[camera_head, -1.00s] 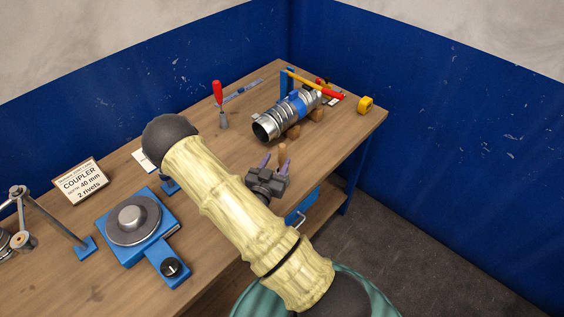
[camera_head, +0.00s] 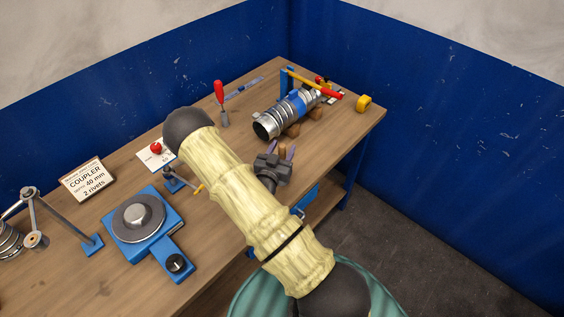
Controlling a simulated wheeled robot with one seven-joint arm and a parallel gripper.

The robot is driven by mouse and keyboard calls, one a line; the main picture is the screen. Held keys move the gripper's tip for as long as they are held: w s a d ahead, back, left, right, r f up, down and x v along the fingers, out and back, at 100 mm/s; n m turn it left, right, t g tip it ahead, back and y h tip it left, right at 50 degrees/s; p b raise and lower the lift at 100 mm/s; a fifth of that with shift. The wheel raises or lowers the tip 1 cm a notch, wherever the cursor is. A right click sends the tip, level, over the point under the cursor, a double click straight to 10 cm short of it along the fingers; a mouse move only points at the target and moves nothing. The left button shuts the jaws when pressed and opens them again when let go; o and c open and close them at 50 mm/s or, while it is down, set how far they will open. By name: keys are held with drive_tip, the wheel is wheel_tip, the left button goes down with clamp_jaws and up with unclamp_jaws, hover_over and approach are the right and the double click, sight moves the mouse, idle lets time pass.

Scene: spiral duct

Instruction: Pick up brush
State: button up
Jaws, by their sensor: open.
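A brown wooden piece (camera_head: 282,153), possibly the brush handle, shows between the fingers. Its lower part is hidden by the gripper, and I cannot tell whether the fingers touch it. A red-handled tool (camera_head: 219,93) with a grey lower end stands farther back. I cannot tell for sure which of these is the brush.
The metal spiral duct (camera_head: 268,127) with a blue band lies on wooden supports just beyond my gripper. A blue turntable (camera_head: 157,246), a coupler sign (camera_head: 88,179) and a yellow tape (camera_head: 363,103) are on the bench (camera_head: 60,270). Blue walls close the back and right.

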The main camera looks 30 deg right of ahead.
clamp_jaws()
drive_tip(key=shift+r, duration=0.1)
idle(0.3)
drive_tip(key=shift+r+b, duration=1.55)
drive_tip(key=shift+r, duration=3.35)
